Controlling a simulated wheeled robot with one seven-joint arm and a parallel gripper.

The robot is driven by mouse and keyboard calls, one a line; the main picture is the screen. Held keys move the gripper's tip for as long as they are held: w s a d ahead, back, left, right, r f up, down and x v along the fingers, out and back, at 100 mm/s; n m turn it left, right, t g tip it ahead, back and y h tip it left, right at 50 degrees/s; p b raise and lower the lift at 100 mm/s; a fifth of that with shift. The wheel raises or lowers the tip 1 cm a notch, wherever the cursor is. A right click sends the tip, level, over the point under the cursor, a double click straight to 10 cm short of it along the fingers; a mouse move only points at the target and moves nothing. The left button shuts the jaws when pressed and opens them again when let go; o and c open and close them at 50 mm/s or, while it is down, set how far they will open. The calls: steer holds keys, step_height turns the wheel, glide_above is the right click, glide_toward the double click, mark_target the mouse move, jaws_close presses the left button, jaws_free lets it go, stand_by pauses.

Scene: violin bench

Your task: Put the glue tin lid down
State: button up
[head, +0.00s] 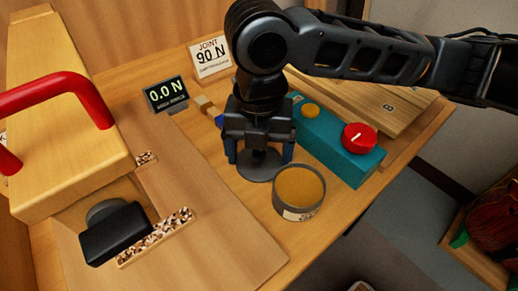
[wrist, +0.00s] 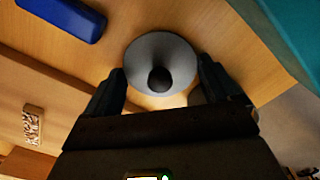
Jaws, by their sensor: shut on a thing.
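The glue tin lid (head: 258,174) is a grey disc with a dark round knob, under my gripper (head: 259,154) in the head view. In the wrist view the lid (wrist: 162,48) lies level between the fingers of my gripper (wrist: 160,82), knob toward the camera. My gripper is shut on the lid. The lid is at or just above the bench top; I cannot tell whether it touches. The open glue tin (head: 299,192), full of amber glue, stands just right of the lid and apart from it.
A teal box (head: 335,148) with a red knob stands behind the tin. A display reading 0.0 N (head: 165,94) and a "JOINT 90 N" card (head: 210,58) stand at the back. A wooden block with a red handle (head: 65,120) is at left. A blue object (wrist: 62,18) lies near the lid.

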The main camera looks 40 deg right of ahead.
steer(key=o, duration=0.7)
steer(key=shift+o, duration=0.2)
step_height(320, 180, up, 12)
steer(key=p, duration=0.2)
steer(key=shift+r, duration=0.15)
